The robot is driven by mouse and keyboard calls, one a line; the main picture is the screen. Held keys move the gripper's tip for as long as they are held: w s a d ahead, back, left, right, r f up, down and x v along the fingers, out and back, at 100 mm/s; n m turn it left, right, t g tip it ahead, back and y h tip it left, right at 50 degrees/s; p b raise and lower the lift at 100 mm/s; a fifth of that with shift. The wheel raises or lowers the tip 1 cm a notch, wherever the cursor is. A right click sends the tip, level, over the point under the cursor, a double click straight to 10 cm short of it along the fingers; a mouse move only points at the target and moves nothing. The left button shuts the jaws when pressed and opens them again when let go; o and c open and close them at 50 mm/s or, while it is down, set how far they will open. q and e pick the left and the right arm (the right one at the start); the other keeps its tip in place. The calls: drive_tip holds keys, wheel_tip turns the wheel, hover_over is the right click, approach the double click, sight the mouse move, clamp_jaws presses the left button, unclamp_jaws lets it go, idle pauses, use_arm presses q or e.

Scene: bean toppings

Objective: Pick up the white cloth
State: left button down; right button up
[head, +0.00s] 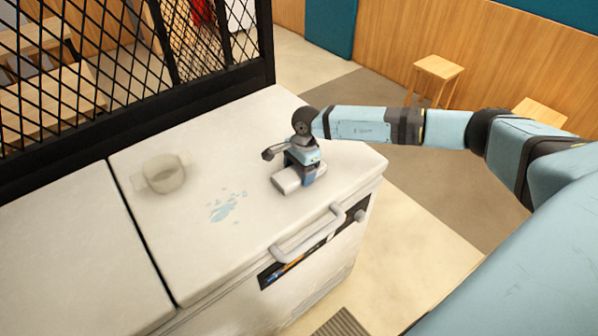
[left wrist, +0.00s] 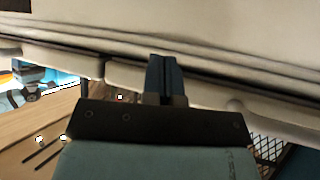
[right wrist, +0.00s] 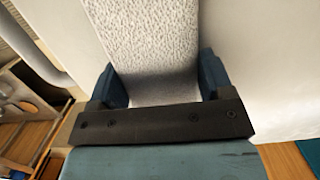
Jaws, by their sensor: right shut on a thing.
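The white cloth (head: 289,184) is a folded, textured white block on the right part of the white counter top. My right gripper (head: 304,172) is over it from above. In the right wrist view the cloth (right wrist: 146,40) lies between the two blue fingers of the right gripper (right wrist: 160,85), which press on its sides. I cannot tell whether it is clear of the counter. My left gripper (left wrist: 162,80) shows only in the left wrist view, below or beside a pale ledge. Its fingers appear close together with nothing visible between them.
A light blue spill (head: 226,207) lies on the counter (head: 215,260) left of the cloth. A translucent pot (head: 164,174) with handles stands farther left. A handle bar (head: 308,233) runs along the counter's front. A black mesh partition (head: 130,75) stands behind. Stools (head: 437,68) are off to the right.

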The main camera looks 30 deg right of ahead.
sight(299, 170)
wheel_tip(299, 170, up, 20)
drive_tip(key=b, duration=0.2)
